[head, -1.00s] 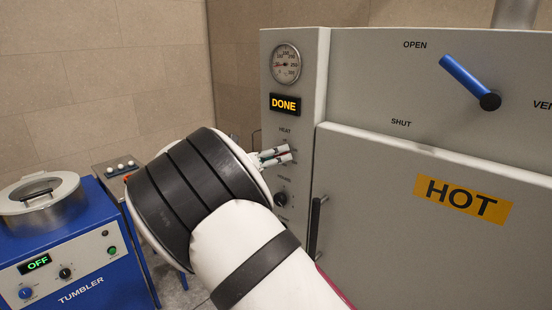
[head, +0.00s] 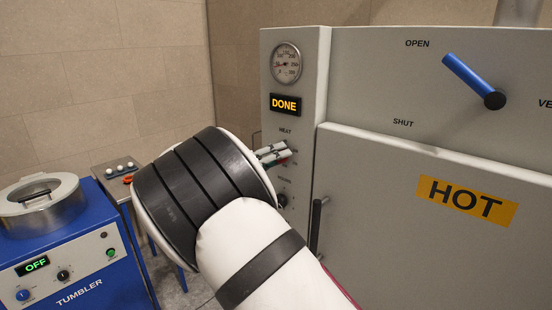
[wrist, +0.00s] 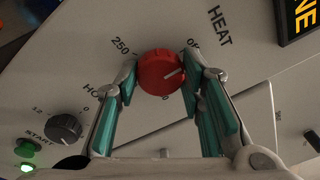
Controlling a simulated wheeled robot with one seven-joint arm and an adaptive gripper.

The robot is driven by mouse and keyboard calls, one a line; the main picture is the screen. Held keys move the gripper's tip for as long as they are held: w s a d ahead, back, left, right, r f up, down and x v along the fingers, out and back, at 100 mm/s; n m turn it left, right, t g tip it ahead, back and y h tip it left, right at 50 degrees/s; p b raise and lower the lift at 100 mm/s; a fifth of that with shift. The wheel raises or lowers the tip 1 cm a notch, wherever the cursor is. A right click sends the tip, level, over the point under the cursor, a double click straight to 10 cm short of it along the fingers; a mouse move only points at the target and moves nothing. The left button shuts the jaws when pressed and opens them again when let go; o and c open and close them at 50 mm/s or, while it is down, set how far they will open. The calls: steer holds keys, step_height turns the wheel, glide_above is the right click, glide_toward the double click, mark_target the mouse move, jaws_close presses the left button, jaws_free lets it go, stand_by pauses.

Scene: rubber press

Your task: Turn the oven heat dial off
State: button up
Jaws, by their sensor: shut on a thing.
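The red heat dial (wrist: 160,72) is on the grey oven panel beside the HEAT label. My gripper (wrist: 158,88) is closed around it, with one green-padded finger on each side. The dial's white pointer line points right and slightly up in the wrist view, toward the right finger. The OFF label (wrist: 193,44) lies above that finger, partly covered, and 250 is at the dial's upper left. In the head view my gripper (head: 273,153) reaches the panel under the HEAT label, and the fingers mostly hide the dial.
A black dial (wrist: 63,127) and a green START button (wrist: 25,149) are on the same panel. The oven's DONE display (head: 285,104) and gauge (head: 286,62) are above. The HOT door (head: 420,220) is at right, and the blue tumbler (head: 75,250) is at left.

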steer(key=o, duration=1.1)
steer(key=shift+o, duration=0.2)
steer(key=v, duration=1.2)
